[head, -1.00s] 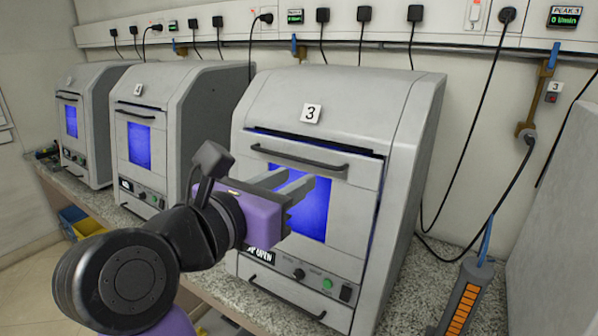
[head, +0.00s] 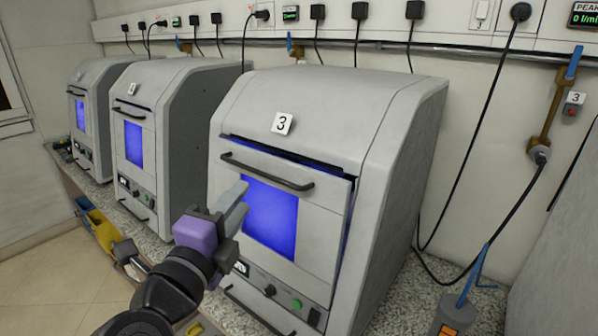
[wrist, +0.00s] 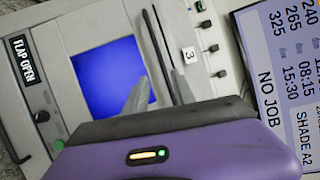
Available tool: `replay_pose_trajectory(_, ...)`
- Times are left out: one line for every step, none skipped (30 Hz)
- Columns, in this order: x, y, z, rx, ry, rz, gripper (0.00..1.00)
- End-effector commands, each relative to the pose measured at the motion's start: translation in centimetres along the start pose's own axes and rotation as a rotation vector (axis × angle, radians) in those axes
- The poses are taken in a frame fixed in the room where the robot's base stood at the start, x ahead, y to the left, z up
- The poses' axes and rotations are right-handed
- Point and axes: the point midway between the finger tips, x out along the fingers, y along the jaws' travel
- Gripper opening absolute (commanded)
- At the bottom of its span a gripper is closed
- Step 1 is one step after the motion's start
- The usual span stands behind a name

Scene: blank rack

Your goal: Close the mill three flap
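Mill three is the grey machine with the "3" label (head: 283,123) in the middle of the head view. Its front flap (head: 317,220) has a blue window (head: 270,218) and a dark bar handle (head: 266,172) near the top. The flap stands slightly ajar, with a dark gap and blue glow along its top and right edges. In the wrist view its display (wrist: 24,62) reads "FLAP OPEN". My gripper (head: 238,204) is in front of the flap's left part, below the handle. Its two fingers (wrist: 152,88) look apart, with nothing between them. Contact with the flap cannot be told.
Two similar mills (head: 160,140) stand to the left. Black cables hang from the wall rail to the right. A grey handheld device (head: 457,312) stands on the speckled bench at right. Yellow and blue bins (head: 98,226) are at the lower left. A screen (wrist: 282,85) reads "NO JOB".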

Motion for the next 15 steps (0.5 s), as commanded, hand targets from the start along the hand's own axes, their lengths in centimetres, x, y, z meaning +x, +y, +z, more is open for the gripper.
replay_pose_trajectory(0.0, -0.1, 0.3, -0.044, -0.011, -0.005, 0.31)
replay_pose_trajectory(0.0, -0.1, 0.4, -0.068, -0.015, -0.008, 0.31)
replay_pose_trajectory(0.0, -0.2, 0.5, -0.093, -0.018, -0.011, 0.31)
replay_pose_trajectory(0.1, -0.3, 0.5, -0.107, -0.020, -0.013, 0.31)
replay_pose_trajectory(0.1, -0.3, 0.5, -0.117, -0.021, -0.014, 0.31)
replay_pose_trajectory(0.3, -0.3, 0.5, -0.125, -0.019, -0.014, 0.31)
replay_pose_trajectory(0.5, -0.4, 0.5, -0.129, -0.018, -0.014, 0.31)
replay_pose_trajectory(0.8, -0.4, 0.5, -0.130, -0.018, -0.013, 0.31)
replay_pose_trajectory(1.2, -0.4, 0.4, -0.130, -0.016, -0.013, 0.31)
replay_pose_trajectory(1.6, -0.4, 0.4, -0.129, -0.016, -0.013, 0.31)
replay_pose_trajectory(2.0, -0.5, 0.5, -0.128, -0.016, -0.013, 0.31)
replay_pose_trajectory(2.7, -0.5, 0.5, -0.129, -0.016, -0.012, 0.31)
replay_pose_trajectory(3.2, -0.5, 0.4, -0.129, -0.015, -0.012, 0.31)
replay_pose_trajectory(3.7, -0.5, 0.4, -0.129, -0.015, -0.012, 0.31)
replay_pose_trajectory(4.3, -0.5, 0.5, -0.129, -0.016, -0.013, 0.31)
